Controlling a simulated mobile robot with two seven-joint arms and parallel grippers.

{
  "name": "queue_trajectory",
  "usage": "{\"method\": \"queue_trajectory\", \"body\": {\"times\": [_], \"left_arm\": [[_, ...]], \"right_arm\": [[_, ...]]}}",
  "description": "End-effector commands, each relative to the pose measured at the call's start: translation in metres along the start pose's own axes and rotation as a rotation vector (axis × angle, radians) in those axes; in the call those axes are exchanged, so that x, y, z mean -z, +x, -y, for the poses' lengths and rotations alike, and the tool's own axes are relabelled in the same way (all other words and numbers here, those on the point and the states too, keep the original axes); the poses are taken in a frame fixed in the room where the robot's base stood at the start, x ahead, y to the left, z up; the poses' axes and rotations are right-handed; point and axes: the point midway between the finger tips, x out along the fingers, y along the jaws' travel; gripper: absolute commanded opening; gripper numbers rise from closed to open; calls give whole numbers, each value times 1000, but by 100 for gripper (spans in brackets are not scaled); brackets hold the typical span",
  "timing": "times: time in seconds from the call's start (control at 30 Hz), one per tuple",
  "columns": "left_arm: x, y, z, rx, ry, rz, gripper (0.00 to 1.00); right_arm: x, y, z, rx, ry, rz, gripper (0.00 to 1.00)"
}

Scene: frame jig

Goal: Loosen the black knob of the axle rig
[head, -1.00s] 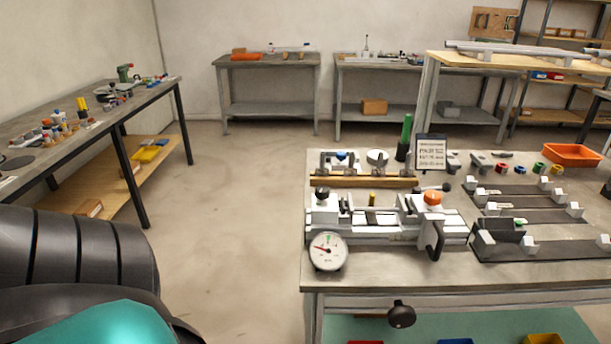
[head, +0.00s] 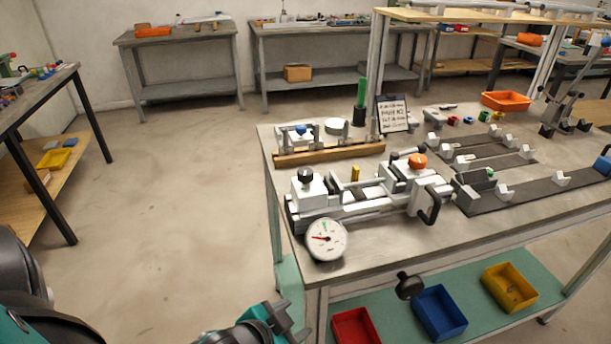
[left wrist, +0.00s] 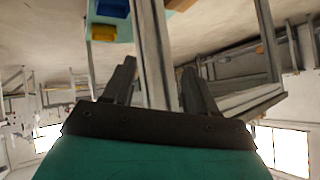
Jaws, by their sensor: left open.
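The axle rig (head: 350,200) is a pale metal fixture on the near left part of the workbench. A round black knob (head: 305,175) sits on top of its left white block. An orange knob (head: 417,161) is on its right part, with a black handle (head: 430,206) in front. A round dial gauge (head: 326,239) faces me at the rig's front left. My left gripper (head: 284,318) is low, beside the bench's near left corner, well below and apart from the knob. In the left wrist view its two fingers (left wrist: 158,85) are apart with nothing held. My right gripper is not in view.
Another black knob (head: 410,286) sticks out below the workbench's (head: 480,232) front edge. Red (head: 357,326), blue (head: 440,312) and yellow (head: 510,287) bins are on the lower shelf. A sign (head: 392,114) stands behind the rig. Open floor lies left of the bench.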

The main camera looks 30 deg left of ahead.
Motion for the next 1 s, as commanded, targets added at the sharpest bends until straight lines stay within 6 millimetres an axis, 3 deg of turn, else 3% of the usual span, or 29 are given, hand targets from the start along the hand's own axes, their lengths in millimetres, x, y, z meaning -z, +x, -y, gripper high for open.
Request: {"method": "queue_trajectory", "body": {"times": [0.2,0.37,0.47,0.6,0.8,1.0], "left_arm": [[16,-2,79,192,374,-52,57],[36,-5,122,323,657,-152,57],[53,-11,150,425,887,-223,57],[85,-28,189,608,1321,-339,57],[125,-64,218,889,2063,-521,57],[134,-88,223,1062,2548,-667,57]], "right_arm": [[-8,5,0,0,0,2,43],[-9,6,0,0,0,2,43],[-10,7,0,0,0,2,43],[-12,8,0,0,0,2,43],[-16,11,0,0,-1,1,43],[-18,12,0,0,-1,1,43]]}}
